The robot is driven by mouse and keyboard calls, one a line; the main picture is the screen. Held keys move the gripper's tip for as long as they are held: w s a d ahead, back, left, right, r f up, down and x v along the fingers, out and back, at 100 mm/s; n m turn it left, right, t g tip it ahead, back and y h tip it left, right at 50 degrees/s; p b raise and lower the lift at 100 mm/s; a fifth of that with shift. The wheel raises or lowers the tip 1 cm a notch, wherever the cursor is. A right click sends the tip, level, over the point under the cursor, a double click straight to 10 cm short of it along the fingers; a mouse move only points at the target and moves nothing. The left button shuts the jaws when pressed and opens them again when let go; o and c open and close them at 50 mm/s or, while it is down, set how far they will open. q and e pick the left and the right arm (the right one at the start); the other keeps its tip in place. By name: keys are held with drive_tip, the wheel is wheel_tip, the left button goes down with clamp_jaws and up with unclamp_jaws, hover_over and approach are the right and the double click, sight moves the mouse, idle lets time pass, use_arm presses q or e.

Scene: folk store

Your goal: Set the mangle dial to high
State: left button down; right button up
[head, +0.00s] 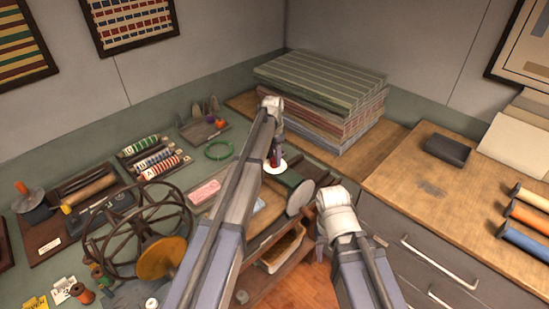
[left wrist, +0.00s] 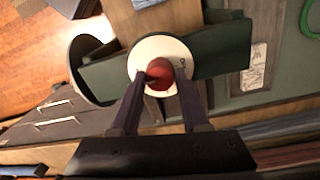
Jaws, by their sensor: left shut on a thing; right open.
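The mangle (head: 291,182) is a dark green body with a pale round end, standing near the table's front edge in the head view; its green body also shows in the left wrist view (left wrist: 225,46). On top is the dial, a white disc (left wrist: 146,48) with small dark marks and a round red knob (left wrist: 160,76). My left gripper (left wrist: 158,84) is shut on the red knob from above, one finger on each side. In the head view my left gripper (head: 276,152) partly hides the dial. The dial's setting is too small to read. My right gripper (head: 320,246) is open and empty, low before the drawers.
A tall stack of folded cloth (head: 320,85) stands behind the mangle. A green ring (head: 218,150), a pink packet (head: 204,191) and a spoked wheel (head: 135,235) lie to the left. A dark block (head: 447,150) and cloth rolls (head: 525,218) rest on the right counter.

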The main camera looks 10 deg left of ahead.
sight(274, 159)
idle(0.5)
use_arm(q)
drive_tip(key=shift+c, duration=2)
unclamp_jaws()
wheel_tip(274, 159, up, 8)
drive_tip(key=p, duration=0.8)
drive_tip(key=shift+w+a, duration=0.1)
drive_tip(key=shift+a, duration=0.05)
drive_tip(key=shift+f, duration=0.1)
drive_tip(key=s+d+f+n+b, duration=0.1)
drive_tip(key=s+d+f+b, duration=0.2)
drive_tip(key=s, duration=0.9)
drive_tip(key=s+d+f+n+y+b, duration=0.1)
drive_tip(key=s+d+f+b, duration=0.3)
drive_tip(key=s, duration=0.8)
drive_tip(key=s+d+f+n+b, duration=0.3)
drive_tip(key=s+f+b, duration=0.3)
drive_tip(key=s, duration=0.6)
drive_tip(key=shift+d+f+y+b, duration=0.3)
drive_tip(key=shift+d+f+b, duration=0.1)
drive_tip(key=shift+b, duration=0.15)
